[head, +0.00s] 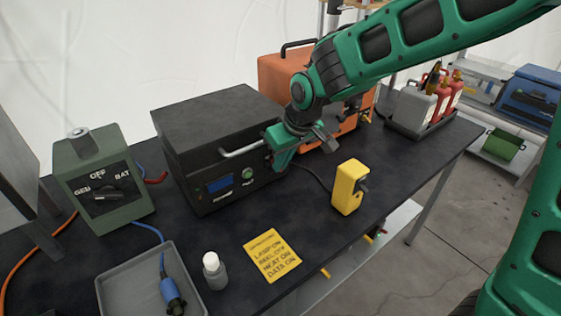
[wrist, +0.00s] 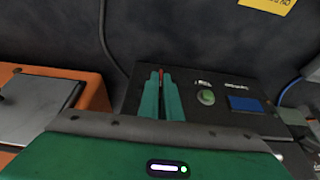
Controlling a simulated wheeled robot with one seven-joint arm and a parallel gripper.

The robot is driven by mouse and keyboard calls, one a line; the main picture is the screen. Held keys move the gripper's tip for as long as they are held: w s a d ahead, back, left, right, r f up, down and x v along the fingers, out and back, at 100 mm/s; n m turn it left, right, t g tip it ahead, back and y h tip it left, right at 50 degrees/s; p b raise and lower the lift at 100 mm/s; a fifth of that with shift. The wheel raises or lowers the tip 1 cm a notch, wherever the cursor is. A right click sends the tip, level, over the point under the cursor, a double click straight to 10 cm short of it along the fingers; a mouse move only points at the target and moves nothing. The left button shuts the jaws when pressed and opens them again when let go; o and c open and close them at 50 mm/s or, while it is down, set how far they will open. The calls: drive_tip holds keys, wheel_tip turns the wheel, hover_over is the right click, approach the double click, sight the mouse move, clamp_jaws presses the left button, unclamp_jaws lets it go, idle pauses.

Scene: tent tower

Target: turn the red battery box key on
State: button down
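The black box (head: 219,123) stands on the dark table with a blue display and a green button on its front. My gripper (head: 281,147) is at the right end of that front, pointing down. In the wrist view my gripper's two green fingers (wrist: 162,82) are close together. A small red piece, which looks like the red key (wrist: 161,73), shows in the narrow gap between their tips. The gripper looks shut on it. The key's turn position cannot be read, and the fingers hide most of it. In the head view my gripper hides the key.
An orange box (head: 282,72) stands behind my arm. A yellow device (head: 349,187) stands to the right of the black box. A green selector box (head: 104,182), a grey tray (head: 124,275), a small bottle (head: 215,272) and a yellow note (head: 272,255) occupy the left and front.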

drive_tip(key=g+y, duration=0.1)
drive_tip(key=y, duration=0.1)
drive_tip(key=w+d+m+g+y, duration=0.1)
drive_tip(key=y, duration=0.1)
drive_tip(key=shift+w+r, duration=0.1)
drive_tip(key=shift+w, duration=0.05)
drive_tip(key=shift+w+d+f+m+g+y, duration=0.1)
drive_tip(key=shift+m+g+y, duration=0.1)
drive_tip(key=shift+g+y, duration=0.45)
drive_tip(key=shift+d+f+m+g+y, duration=0.1)
drive_tip(key=shift+m+g+y, duration=0.2)
drive_tip(key=shift+y, duration=0.55)
drive_tip(key=c, duration=2)
unclamp_jaws()
drive_tip(key=shift+a, duration=0.15)
drive_tip(key=shift+r, duration=0.1)
